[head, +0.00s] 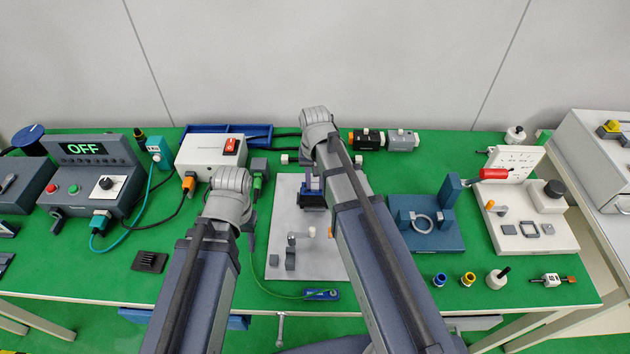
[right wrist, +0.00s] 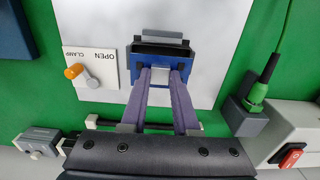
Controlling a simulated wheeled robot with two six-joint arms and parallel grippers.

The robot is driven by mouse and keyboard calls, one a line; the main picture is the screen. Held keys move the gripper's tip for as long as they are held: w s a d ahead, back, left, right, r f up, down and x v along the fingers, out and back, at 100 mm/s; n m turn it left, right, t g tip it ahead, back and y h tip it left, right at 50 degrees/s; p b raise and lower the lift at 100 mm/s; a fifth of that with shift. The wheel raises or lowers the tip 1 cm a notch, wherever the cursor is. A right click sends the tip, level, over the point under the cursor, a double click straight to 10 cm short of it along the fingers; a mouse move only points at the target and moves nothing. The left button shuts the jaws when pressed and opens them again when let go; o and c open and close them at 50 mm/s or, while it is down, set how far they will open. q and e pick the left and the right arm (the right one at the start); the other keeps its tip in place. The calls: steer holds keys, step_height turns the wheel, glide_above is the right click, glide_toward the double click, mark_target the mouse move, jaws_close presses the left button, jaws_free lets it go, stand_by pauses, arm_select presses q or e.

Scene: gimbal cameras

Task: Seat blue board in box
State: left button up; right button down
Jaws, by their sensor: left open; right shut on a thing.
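My right gripper (right wrist: 160,78) is shut on the grey tab of the blue board (right wrist: 138,70). The board is at a dark box-like holder (right wrist: 162,48) on a light grey plate (right wrist: 208,50). I cannot tell how far the board is inside it. In the head view the blue and dark parts (head: 313,200) show beside my right arm, which hides some of the plate. My left gripper (head: 230,186) is open, off to the left of the plate, its fingers mostly hidden by its wrist.
An orange-tipped lever (right wrist: 78,72) on the plate is marked OPEN and CLAMP. A green plug (right wrist: 258,95) with a cable is close by. A white box with a red switch (head: 230,146) stands behind my left wrist. A blue fixture (head: 428,222) stands to the right.

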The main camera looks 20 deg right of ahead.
mark_target(315, 186)
arm_select(q)
steer(key=shift+f+b, duration=0.4)
steer(key=shift+f, duration=0.3)
arm_select(e)
steer(key=shift+f, duration=0.7)
arm_select(q)
steer(key=shift+f+b, duration=1.65)
arm_select(e)
steer(key=shift+f, duration=1.65)
arm_select(q)
steer(key=shift+r, duration=0.1)
arm_select(e)
steer(key=c, duration=0.6)
jaws_free()
arm_select(q)
steer(key=shift+r, duration=0.1)
arm_select(e)
steer(key=shift+r, duration=0.2)
step_height(315, 186, up, 8)
steer(key=p, duration=0.8)
steer(key=shift+f, duration=0.2)
arm_select(q)
step_height(315, 186, up, 8)
steer(key=shift+f, duration=0.2)
arm_select(e)
steer(key=shift+f, duration=0.1)
